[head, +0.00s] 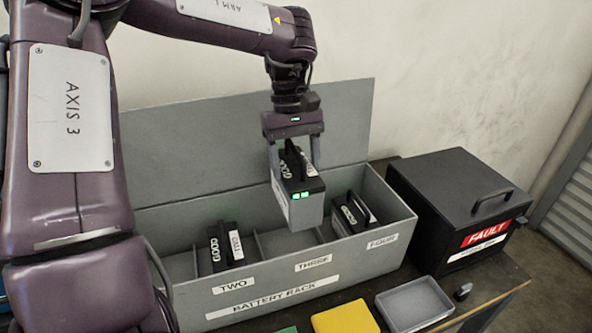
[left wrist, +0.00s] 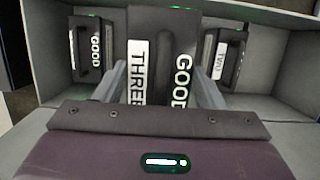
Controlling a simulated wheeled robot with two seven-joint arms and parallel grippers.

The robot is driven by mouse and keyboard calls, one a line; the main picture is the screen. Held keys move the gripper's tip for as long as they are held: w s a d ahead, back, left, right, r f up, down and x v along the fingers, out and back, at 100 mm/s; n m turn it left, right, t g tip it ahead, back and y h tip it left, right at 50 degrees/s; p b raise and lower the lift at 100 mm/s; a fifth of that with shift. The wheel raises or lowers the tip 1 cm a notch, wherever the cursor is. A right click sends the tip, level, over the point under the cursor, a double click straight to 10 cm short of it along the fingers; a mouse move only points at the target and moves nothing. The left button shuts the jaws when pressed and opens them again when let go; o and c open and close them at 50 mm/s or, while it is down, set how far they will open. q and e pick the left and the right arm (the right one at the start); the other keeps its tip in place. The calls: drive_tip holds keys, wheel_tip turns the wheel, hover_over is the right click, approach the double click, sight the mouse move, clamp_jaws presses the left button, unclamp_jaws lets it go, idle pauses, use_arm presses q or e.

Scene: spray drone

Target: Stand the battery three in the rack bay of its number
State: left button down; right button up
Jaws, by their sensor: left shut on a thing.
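Battery three (head: 298,190) is a grey block with a black top, a handle, a GOOD label and small green lights on its side. My left gripper (head: 295,160) is shut on it and holds it upright above the rack. In the left wrist view, battery three (left wrist: 160,60) shows its THREE and GOOD labels between the fingers (left wrist: 160,90). The grey battery rack (head: 270,300) has bays labelled TWO, THREE and FOUR on its front. Battery three hangs over the area of bay THREE (head: 285,245), which looks empty below it. My right gripper is not in view.
A black battery labelled GOOD and TWO (head: 226,245) stands in bay TWO. Another black battery (head: 353,212) stands in bay FOUR. A black FAULT box (head: 440,190) is to the right. A yellow block (head: 345,317) and a grey tray (head: 414,304) lie in front.

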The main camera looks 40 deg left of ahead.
use_arm(q)
wheel_tip(320, 180, down, 10)
drive_tip(key=b, duration=0.9)
drive_tip(key=shift+d+f, duration=0.1)
drive_tip(key=shift+f, duration=1.65)
wheel_tip(320, 180, down, 4)
drive_tip(key=shift+f+b, duration=0.1)
drive_tip(key=shift+b, duration=0.4)
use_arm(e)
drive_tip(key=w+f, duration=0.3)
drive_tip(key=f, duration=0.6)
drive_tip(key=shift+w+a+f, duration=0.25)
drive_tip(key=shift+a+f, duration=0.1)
